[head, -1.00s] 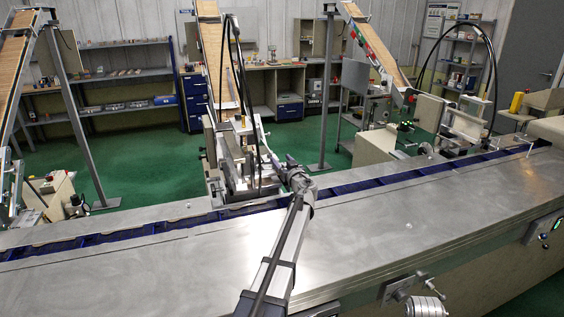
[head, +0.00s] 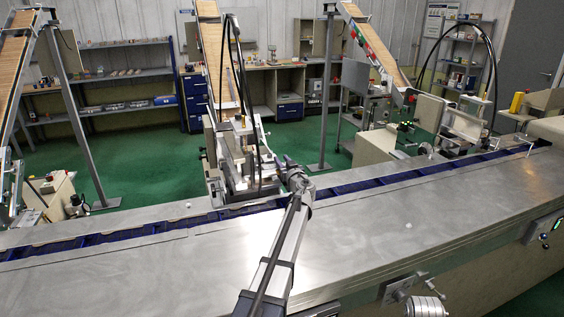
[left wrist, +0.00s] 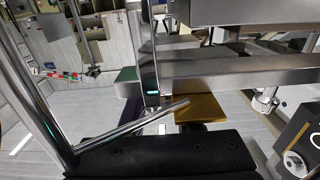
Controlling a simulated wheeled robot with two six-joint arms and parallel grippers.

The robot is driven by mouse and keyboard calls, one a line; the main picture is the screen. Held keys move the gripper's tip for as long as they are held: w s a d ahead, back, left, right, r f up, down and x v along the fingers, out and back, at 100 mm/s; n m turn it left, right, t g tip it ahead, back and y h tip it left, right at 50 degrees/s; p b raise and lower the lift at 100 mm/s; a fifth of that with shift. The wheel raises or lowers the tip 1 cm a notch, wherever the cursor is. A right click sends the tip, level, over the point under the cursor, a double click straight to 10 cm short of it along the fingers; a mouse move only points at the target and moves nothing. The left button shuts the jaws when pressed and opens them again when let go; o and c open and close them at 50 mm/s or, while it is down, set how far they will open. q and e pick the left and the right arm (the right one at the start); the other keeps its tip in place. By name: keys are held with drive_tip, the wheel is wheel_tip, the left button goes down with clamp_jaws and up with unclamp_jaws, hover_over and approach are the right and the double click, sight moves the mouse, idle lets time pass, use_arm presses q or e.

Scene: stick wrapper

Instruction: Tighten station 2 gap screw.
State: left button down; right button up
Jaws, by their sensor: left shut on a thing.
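The station 2 machine (head: 228,160) stands behind the steel table at the foot of the middle sloped stick chute. My left gripper (head: 292,166) reaches over the table to its right front side. In the left wrist view a black finger pad (left wrist: 165,158) lies along the bottom, with a slim bright metal bar (left wrist: 135,126) slanting up from it. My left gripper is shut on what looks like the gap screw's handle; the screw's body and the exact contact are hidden. A brass-coloured block (left wrist: 200,108) sits just beyond the bar. My right gripper is in neither view.
The steel table (head: 420,215) is mostly bare, with a blue channel (head: 110,236) running along its far side. Other stick chutes (head: 375,45) stand to the left and right. Steel machine parts (left wrist: 240,68) lie close above my left gripper in the wrist view.

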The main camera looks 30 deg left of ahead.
use_arm(q)
drive_tip(key=shift+w+d+m+t+h, duration=0.15)
drive_tip(key=shift+m+t+h, duration=0.5)
drive_tip(key=shift+t+h, duration=0.1)
drive_tip(key=shift+w+d+m+t+h, duration=0.1)
drive_tip(key=shift+w+m+t+h, duration=0.05)
drive_tip(key=shift+m+t+h, duration=0.55)
drive_tip(key=c, duration=0.6)
unclamp_jaws()
drive_tip(key=shift+v, duration=3.95)
drive_tip(key=shift+r, duration=0.1)
